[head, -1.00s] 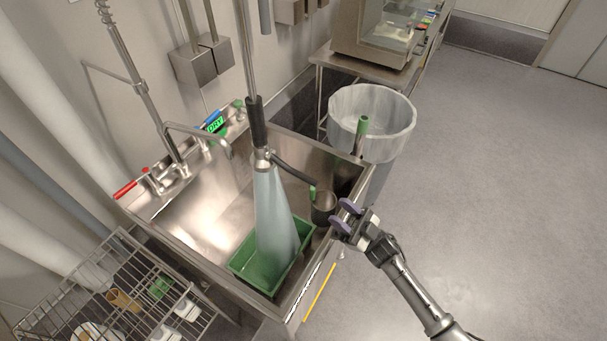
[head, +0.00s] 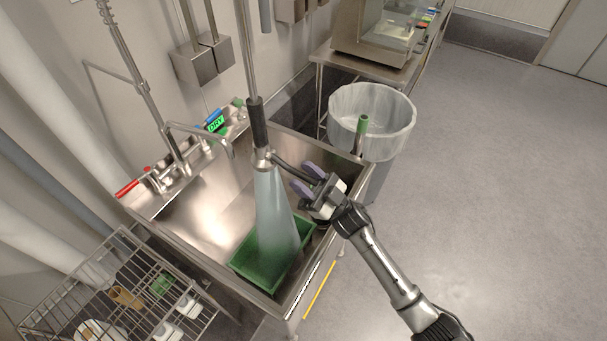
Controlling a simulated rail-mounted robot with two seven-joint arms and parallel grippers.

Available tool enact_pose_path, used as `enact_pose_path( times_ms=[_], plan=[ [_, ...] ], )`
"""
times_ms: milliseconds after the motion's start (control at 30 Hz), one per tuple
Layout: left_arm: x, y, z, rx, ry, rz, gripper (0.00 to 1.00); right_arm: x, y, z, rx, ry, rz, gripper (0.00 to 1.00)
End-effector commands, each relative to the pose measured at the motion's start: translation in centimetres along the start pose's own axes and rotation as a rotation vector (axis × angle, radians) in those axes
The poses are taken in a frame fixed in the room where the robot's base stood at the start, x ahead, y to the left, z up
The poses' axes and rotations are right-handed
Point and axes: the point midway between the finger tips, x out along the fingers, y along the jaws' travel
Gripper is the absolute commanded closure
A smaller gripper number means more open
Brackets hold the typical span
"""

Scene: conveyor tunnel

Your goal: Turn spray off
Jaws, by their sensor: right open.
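The sprayer (head: 258,125) hangs over the sink on a metal pipe with a black grip. A wide cone of spray (head: 271,205) runs from its nozzle down into a green tray (head: 262,283) in the sink. A dark lever (head: 284,165) reaches right and down from the nozzle; its far end is hidden behind my right gripper. My right gripper (head: 306,179) is open, its purple-grey fingers around or beside the lever end; I cannot tell whether they touch it. My left gripper is not in view.
The steel sink (head: 190,212) has a faucet (head: 200,135) at its back. A lined bin (head: 372,110) stands right of it, with a green-topped handle (head: 361,130) at the sink's right corner. A wire rack (head: 118,290) is at lower left. The right floor is clear.

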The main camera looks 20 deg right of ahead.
Motion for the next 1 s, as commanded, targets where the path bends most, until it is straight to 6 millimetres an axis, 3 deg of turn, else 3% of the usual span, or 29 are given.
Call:
enact_pose_path(
  times_ms=[400,833,1000],
  plan=[
    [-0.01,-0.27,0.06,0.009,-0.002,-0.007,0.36,0.46,-0.01,0.01,0.000,0.000,0.000,0.59],
    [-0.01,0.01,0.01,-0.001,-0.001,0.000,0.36,0.45,-0.02,0.01,0.000,0.000,0.000,1.00],
    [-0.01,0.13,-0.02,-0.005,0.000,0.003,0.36,0.44,-0.01,0.01,0.000,0.000,0.000,1.00]
  ],
)
